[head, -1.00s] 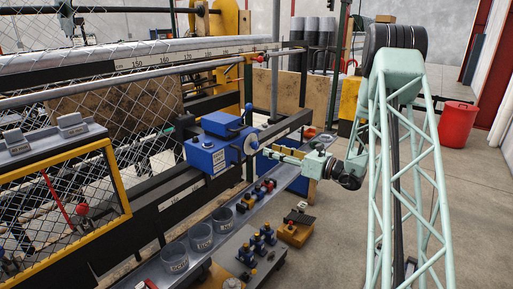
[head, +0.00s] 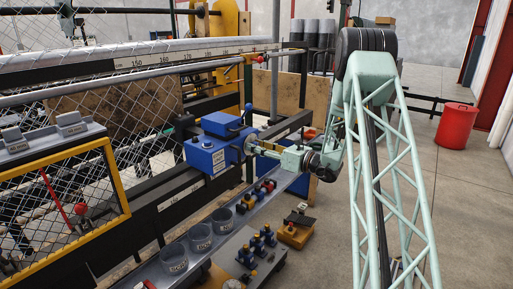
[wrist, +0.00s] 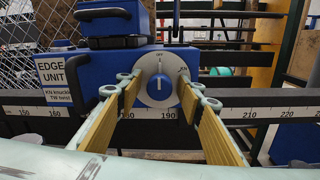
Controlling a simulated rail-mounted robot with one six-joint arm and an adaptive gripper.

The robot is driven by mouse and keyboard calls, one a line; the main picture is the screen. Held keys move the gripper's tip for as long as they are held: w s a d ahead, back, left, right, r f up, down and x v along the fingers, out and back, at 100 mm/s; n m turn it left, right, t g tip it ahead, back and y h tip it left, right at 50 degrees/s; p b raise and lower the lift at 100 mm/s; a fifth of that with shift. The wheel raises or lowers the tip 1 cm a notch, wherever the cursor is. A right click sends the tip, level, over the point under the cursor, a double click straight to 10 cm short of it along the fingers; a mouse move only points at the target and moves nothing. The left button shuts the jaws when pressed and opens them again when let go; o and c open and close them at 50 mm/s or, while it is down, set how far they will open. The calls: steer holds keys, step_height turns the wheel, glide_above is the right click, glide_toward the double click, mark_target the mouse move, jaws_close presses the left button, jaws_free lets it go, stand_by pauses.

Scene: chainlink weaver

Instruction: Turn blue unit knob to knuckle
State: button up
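The blue edge unit (head: 212,148) sits on the black scale rail, with its label in the wrist view reading "EDGE UNIT". Its round grey dial (wrist: 158,66) faces me and carries a blue knob (wrist: 161,88). The knob's white pointer stands upright towards "OFF" at the top. A "KN" mark shows at the dial's upper right; any mark on the left is hidden by a finger. My gripper (wrist: 159,90) is open, with one yellow-padded finger on each side of the knob and gaps between. In the head view, my gripper (head: 262,150) reaches the dial from the right.
A blue lever (head: 249,109) rises beside the unit. Chain-link mesh (head: 95,85) hangs at left. A red bin (head: 456,125) stands on open floor at right.

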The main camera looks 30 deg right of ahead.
steer(key=shift+c, duration=0.4)
steer(key=c, duration=0.8)
steer(key=shift+m+p, duration=0.4)
steer(key=shift+p, duration=0.05)
steer(key=m+p, duration=0.5)
steer(key=shift+r, duration=0.15)
steer(key=m+p, duration=0.4)
steer(key=m, duration=0.2)
steer(key=shift+f, duration=0.2)
